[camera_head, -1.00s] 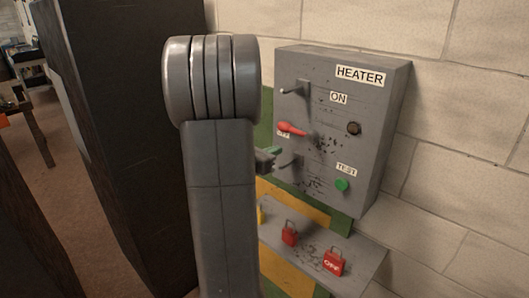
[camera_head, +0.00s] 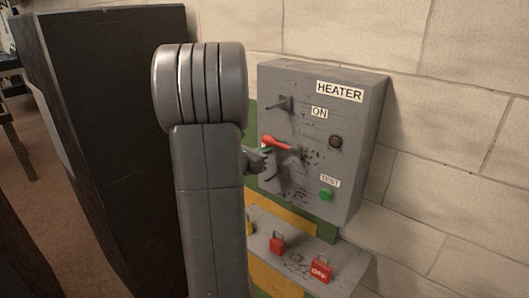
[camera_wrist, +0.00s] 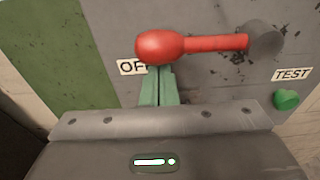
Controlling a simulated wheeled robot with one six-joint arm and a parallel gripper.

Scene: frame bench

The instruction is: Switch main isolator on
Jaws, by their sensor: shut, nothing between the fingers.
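The main isolator's red handle (camera_head: 276,143) is on the front of the grey HEATER panel (camera_head: 372,120). In the wrist view the handle (camera_wrist: 175,46) lies nearly level, its rounded end left at the partly covered OFF label (camera_wrist: 130,67) and its dark pivot (camera_wrist: 264,40) right. The ON label (camera_head: 319,112) is higher on the panel. My gripper (camera_head: 264,151) is shut and empty at the handle's left end. Its green fingers (camera_wrist: 160,80) rise to just under the rounded end. I cannot tell whether they touch it.
A dark round button (camera_head: 335,141) and a green TEST button (camera_head: 326,194) are to the right. Red padlocks (camera_head: 321,269) are on the ledge below. A tall dark cabinet (camera_head: 100,120) stands left.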

